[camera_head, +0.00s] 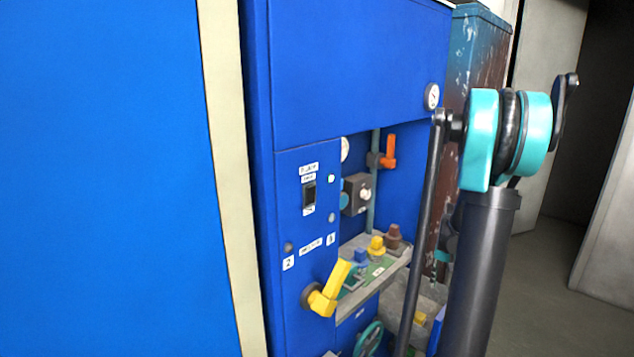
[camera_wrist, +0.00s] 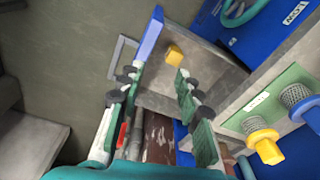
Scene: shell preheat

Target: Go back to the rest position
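My gripper (camera_wrist: 158,74) shows in the wrist view, with its two green and grey fingers spread apart. It is open, and I see nothing held between the fingers. A yellow block (camera_wrist: 175,55) lies beyond the fingertips on a grey shelf surface, apart from them as far as I can tell. In the head view my arm stands at the right, with a turquoise joint at the top and dark links running down. I cannot make out the gripper clearly in that view.
A blue cabinet (camera_head: 350,75) fills the middle, with a yellow lever (camera_head: 330,290), an orange valve handle (camera_head: 389,152) and a shelf (camera_head: 358,312) of coloured fittings. A rusty tank (camera_head: 478,60) stands behind my arm. Open floor (camera_head: 545,290) shows at the right.

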